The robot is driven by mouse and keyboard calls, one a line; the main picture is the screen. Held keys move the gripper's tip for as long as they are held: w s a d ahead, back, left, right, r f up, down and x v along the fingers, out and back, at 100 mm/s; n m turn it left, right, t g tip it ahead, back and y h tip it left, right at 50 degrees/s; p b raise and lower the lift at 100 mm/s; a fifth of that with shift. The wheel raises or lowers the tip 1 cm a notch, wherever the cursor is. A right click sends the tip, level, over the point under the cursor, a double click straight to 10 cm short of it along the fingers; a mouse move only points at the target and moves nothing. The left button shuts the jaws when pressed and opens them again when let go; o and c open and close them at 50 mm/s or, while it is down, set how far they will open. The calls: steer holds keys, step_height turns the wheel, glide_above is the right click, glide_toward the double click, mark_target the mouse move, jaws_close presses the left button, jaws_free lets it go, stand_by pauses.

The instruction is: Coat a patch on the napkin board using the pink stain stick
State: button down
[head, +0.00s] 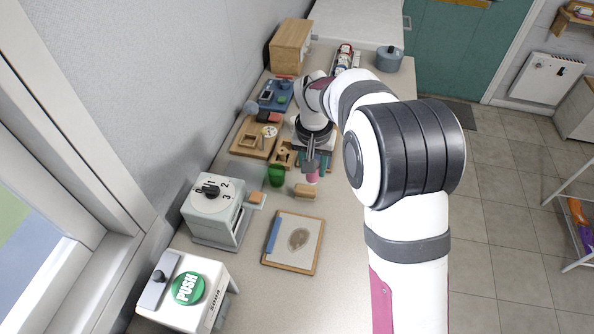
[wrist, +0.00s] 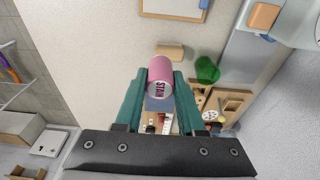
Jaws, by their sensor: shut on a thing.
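The pink stain stick (head: 312,178) is a short cylinder with dark lettering on its end. In the wrist view the stick (wrist: 160,66) stands out between the teal fingers of my gripper (wrist: 160,84), which is shut on it. In the head view my gripper (head: 311,165) holds it low over the counter, beyond the napkin board. The napkin board (head: 292,269) has a wooden frame, a white surface with a grey-brown patch (head: 298,238) and a blue strip at its left. Only part of the board (wrist: 172,14) shows at the top of the wrist view.
A tan block (head: 305,190) and a green cup (head: 276,176) stand close to my gripper. A dial box (head: 215,208) and a PUSH button box (head: 187,290) stand left of the board. Wooden trays (head: 255,139) lie behind. The counter around the board's right is clear.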

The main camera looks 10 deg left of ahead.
stand_by(0.4)
steer(key=s+f, duration=0.2)
steer(key=s, duration=1.3)
steer(key=shift+a+f, duration=0.25)
steer(key=shift+f, duration=1.4)
steer(key=shift+a+f, duration=0.2)
steer(key=shift+f, duration=1.4)
steer(key=shift+w+f, duration=0.6)
steer(key=shift+w+r, duration=0.2)
steer(key=shift+w, duration=2.4)
steer(key=shift+w+r, duration=0.1)
steer(key=shift+w, duration=0.5)
steer(key=shift+s+r, duration=0.2)
steer(key=shift+s, duration=1.1)
steer(key=shift+s+r, duration=0.15)
steer(key=shift+s, duration=1.15)
steer(key=shift+s+r, duration=0.2)
steer(key=shift+s, duration=1.1)
steer(key=shift+w+f, duration=0.1)
steer(key=shift+w, duration=0.05)
step_height(320, 180, up, 7)
steer(key=shift+f, duration=0.2)
